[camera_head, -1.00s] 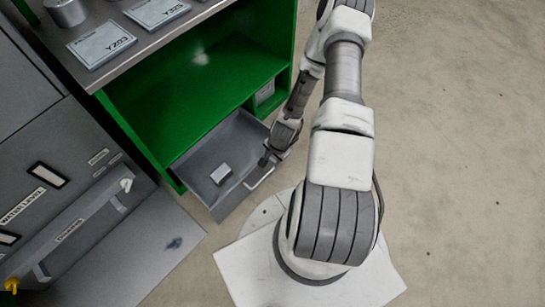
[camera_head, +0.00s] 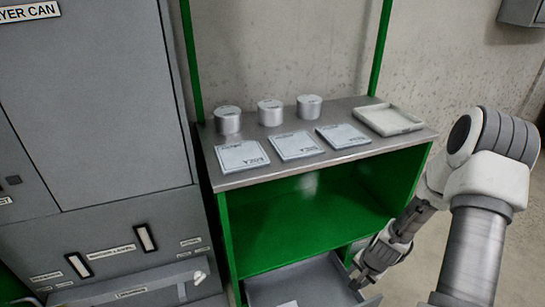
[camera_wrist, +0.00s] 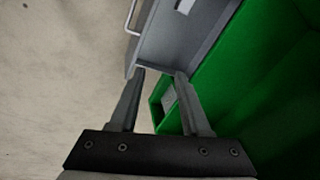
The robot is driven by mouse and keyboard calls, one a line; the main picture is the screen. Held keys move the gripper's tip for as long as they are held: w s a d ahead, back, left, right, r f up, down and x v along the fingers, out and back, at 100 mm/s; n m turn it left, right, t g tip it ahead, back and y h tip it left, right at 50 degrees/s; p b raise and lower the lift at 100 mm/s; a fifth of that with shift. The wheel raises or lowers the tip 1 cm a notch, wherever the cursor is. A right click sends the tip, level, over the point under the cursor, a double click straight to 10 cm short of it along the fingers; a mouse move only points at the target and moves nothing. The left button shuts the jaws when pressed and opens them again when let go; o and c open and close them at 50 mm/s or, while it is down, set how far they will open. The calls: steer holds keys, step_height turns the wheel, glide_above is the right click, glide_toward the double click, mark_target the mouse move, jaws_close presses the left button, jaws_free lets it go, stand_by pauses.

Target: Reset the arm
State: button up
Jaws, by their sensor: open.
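My gripper (camera_head: 362,279) is open and empty in the head view. It is at the right front edge of the pulled-out grey drawer (camera_head: 318,278). In the wrist view the two fingers of my gripper (camera_wrist: 158,80) stand apart with nothing between them. The drawer (camera_wrist: 205,42) and its handle (camera_wrist: 132,18) show just beyond the fingertips. I cannot tell whether a finger touches the drawer. My arm comes in from the right of the head view, bent down to the drawer.
The green workbench (camera_head: 290,229) has a metal top (camera_head: 275,178). On it stand several metal cans (camera_head: 270,112), labelled plates (camera_head: 296,145) and a shallow tray (camera_head: 388,119). A grey cabinet (camera_head: 95,110) stands at the left. Open floor (camera_wrist: 50,80) lies beside the drawer.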

steer(key=s+a+r+n+t, duration=0.1)
steer(key=a+r+n, duration=0.2)
steer(key=r, duration=1)
steer(key=s+a+r+n, duration=0.1)
steer(key=a+r+n, duration=0.2)
steer(key=r, duration=1.1)
steer(key=s+a+r+n+t, duration=0.1)
steer(key=s+a+r+n, duration=0.1)
steer(key=s+r, duration=0.55)
steer(key=s+a+r+n+t, duration=0.1)
steer(key=s+a+r+n, duration=0.15)
steer(key=s+r, duration=0.5)
step_height(320, 180, up, 16)
steer(key=s+p, duration=0.1)
steer(key=p, duration=1.7)
steer(key=shift+r+h, duration=0.25)
steer(key=shift+h, duration=0.05)
steer(key=shift+s+a+m, duration=0.1)
steer(key=shift+m, duration=0.15)
